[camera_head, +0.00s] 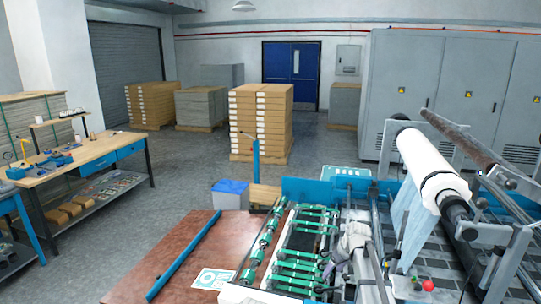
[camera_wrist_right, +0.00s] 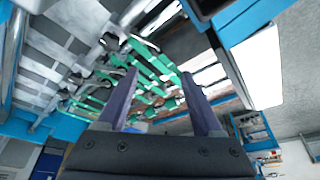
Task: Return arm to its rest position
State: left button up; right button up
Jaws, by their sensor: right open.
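My right gripper (camera_wrist_right: 160,77) shows in the right wrist view as two dark fingers, spread apart with nothing between them. In the head view, what appears to be my right arm's grey and white wrist is at the lower middle, in front of the laminating machine; its fingertips are hard to make out there. The machine's green roller bars (camera_head: 300,252) lie just left of the wrist, and they also show beyond the fingers in the right wrist view (camera_wrist_right: 150,65). I cannot tell whether the gripper touches them. My left gripper is not in view.
A white laminating roll (camera_head: 432,165) sits on a shaft at the right. A brown table (camera_head: 185,262) with a blue bar (camera_head: 183,257) is at the left of the machine. A workbench (camera_head: 85,160) stands far left. Stacked cartons (camera_head: 260,122) stand behind.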

jog(key=shift+g, duration=0.5)
jog(key=s+a, duration=0.2)
jog(key=s+a+f, duration=0.1)
jog(key=s+a, duration=0.1)
jog(key=s, duration=0.1)
jog(key=s+a+b, duration=0.1)
jog(key=s+a, duration=0.1)
jog(key=shift+s+a+f, duration=0.25)
jog(key=shift+f, duration=0.1)
jog(key=shift+m+g+h, duration=0.3)
jog(key=shift+g+h, duration=0.3)
jog(key=shift+h, duration=0.1)
jog(key=s+a+f, duration=0.1)
jog(key=s+a, duration=0.1)
jog(key=s, duration=0.1)
jog(key=s+a+b, duration=0.1)
jog(key=s+a, duration=0.1)
jog(key=s, duration=0.2)
jog(key=s+a+f+b, duration=0.1)
jog(key=s+a, duration=0.1)
jog(key=s, duration=0.2)
jog(key=shift+s+a+f, duration=0.15)
jog(key=shift+a+f, duration=0.15)
jog(key=s+a+f+h+b, duration=0.1)
jog(key=s+a, duration=0.1)
jog(key=s, duration=0.6)
jog(key=s+a+f+m+g+h+b, duration=0.1)
jog(key=s, duration=0.7)
jog(key=shift+a, duration=0.35)
